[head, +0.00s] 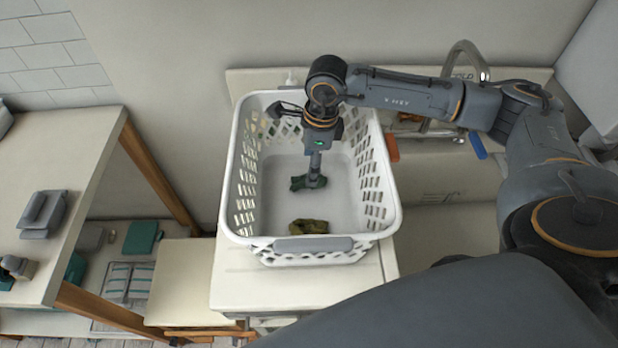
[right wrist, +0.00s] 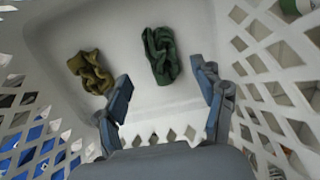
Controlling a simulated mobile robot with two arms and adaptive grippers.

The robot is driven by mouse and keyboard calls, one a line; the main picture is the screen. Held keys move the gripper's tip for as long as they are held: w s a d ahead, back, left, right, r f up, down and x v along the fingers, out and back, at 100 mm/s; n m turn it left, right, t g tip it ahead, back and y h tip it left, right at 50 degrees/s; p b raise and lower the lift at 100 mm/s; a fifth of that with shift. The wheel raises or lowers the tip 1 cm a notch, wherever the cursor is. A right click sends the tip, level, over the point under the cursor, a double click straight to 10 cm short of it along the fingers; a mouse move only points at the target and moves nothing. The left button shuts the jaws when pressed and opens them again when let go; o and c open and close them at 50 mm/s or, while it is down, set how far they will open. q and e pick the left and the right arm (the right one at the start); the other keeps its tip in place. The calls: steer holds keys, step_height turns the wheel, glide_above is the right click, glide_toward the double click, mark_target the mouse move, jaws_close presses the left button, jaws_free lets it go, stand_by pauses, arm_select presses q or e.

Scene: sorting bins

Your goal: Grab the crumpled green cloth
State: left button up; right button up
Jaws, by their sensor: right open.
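The crumpled green cloth (head: 299,183) lies on the floor of the white laundry basket (head: 382,205), toward its far part. In the right wrist view the green cloth (right wrist: 160,56) lies just beyond the fingertips, roughly centred between them. My right gripper (right wrist: 167,84) is open and empty, its two fingers apart. In the head view my right arm reaches over the basket and points down into it, partly covering the green cloth. My left gripper is not in view.
A crumpled olive cloth (head: 309,227) lies nearer in the basket; the right wrist view shows it left of the green one. The perforated basket walls surround my gripper. A sink with a tap (head: 466,58) is at the right. Grey objects (head: 42,213) sit on the left counter.

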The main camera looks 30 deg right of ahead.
steer(key=shift+f, duration=0.35)
steer(key=f+p, duration=0.1)
steer(key=f, duration=0.1)
steer(key=f+p, duration=0.1)
steer(key=f, duration=0.1)
steer(key=shift+w+f+p, duration=0.2)
steer(key=shift+f+p, duration=0.1)
steer(key=shift+f, duration=0.4)
steer(key=c, duration=1.2)
steer(key=shift+c, duration=0.6)
steer(key=shift+r, duration=0.1)
